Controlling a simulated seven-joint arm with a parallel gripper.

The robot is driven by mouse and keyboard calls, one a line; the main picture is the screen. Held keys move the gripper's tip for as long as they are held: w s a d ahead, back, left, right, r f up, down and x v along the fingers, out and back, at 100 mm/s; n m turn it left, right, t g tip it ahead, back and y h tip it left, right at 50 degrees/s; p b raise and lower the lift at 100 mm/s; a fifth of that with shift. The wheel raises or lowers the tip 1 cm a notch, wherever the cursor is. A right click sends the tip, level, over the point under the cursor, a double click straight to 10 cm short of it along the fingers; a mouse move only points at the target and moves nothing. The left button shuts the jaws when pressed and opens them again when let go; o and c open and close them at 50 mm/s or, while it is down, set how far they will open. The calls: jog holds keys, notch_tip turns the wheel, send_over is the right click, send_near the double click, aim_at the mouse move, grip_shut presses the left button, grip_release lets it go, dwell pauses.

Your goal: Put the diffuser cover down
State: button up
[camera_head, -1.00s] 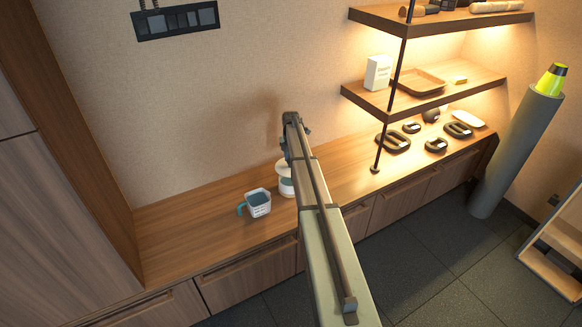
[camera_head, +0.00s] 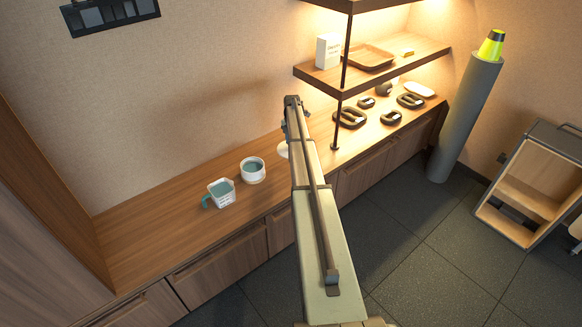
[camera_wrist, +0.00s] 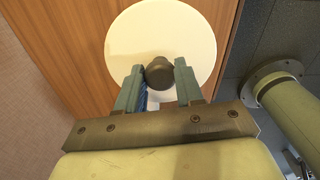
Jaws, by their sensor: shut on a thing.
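The diffuser cover is a round cream-white disc with a dark knob; it fills the upper middle of the wrist view (camera_wrist: 165,28). My gripper (camera_wrist: 160,76) has its two grey-green fingers closed on the knob. In the head view a white edge of the cover (camera_head: 283,151) shows beside my arm, which hides the rest and the fingers. The cover is over the wooden counter (camera_head: 150,235); I cannot tell whether it touches. The open white diffuser cup (camera_head: 252,170), teal inside, stands to the left of the cover.
A square white measuring cup (camera_head: 221,193) with a teal handle stands left of the diffuser cup. Dark weights (camera_head: 350,117) and the shelf post (camera_head: 341,95) are to the right. The shelf (camera_head: 375,66) overhangs there. The counter's left part is clear.

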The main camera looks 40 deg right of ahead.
jog(key=shift+w+d+n, duration=0.2)
jog(key=shift+w+n, duration=0.1)
jog(key=shift+n, duration=0.2)
jog(key=shift+f, duration=4.95)
jog(key=shift+f, duration=0.1)
jog(key=o, duration=1)
jog(key=shift+o, duration=0.2)
notch_tip(320, 180, up, 12)
jog(key=shift+r, duration=0.1)
